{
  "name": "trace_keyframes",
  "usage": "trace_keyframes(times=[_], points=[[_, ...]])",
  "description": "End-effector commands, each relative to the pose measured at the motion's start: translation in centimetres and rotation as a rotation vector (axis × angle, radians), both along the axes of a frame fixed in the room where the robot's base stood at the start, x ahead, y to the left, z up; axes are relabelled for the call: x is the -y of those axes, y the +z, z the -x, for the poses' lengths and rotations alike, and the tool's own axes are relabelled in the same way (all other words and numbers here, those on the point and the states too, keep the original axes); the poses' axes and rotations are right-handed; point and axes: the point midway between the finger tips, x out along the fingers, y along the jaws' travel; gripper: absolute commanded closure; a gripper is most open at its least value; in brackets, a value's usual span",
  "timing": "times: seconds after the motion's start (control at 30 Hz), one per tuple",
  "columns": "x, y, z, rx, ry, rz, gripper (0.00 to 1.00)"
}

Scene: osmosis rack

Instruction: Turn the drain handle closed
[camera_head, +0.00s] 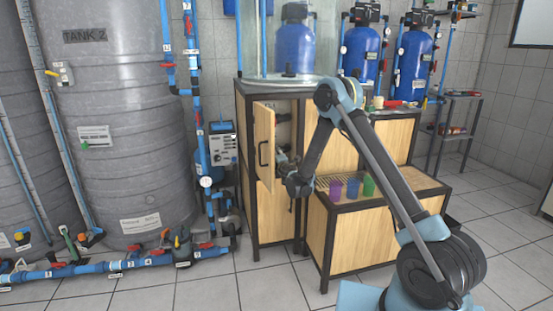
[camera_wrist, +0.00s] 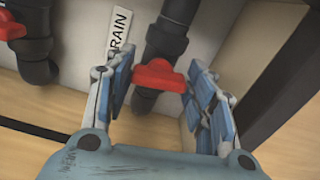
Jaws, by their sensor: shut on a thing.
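The red drain handle (camera_wrist: 157,76) sits on a dark grey pipe valve in the wrist view, beside a white label (camera_wrist: 121,30) whose visible letters read "RAIN". My gripper (camera_wrist: 162,72) has its blue-padded fingers on either side of the handle and is shut on it. In the head view my gripper (camera_head: 283,162) reaches into the open cabinet (camera_head: 247,97), just right of its swung-open wooden door (camera_head: 264,150). The handle cannot be made out in the head view.
A second red handle (camera_wrist: 10,26) on another pipe shows at the wrist view's left edge. Purple, blue and green cups (camera_head: 353,188) stand on the slatted bench to the right. Large grey tanks (camera_head: 125,160) and blue pipes stand at the left.

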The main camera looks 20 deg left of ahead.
Motion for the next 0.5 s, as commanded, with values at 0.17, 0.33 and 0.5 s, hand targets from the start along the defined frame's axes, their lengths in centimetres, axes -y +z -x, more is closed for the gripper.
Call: trace_keyframes(times=[0.17,0.33,0.5], points=[[0.49,-0.14,-0.25,-0.040,-0.009,-0.066,0.74],[0.47,-0.18,-0.25,-0.061,-0.009,-0.100,0.74],[0.45,-0.19,-0.24,-0.068,-0.008,-0.111,0.74]])
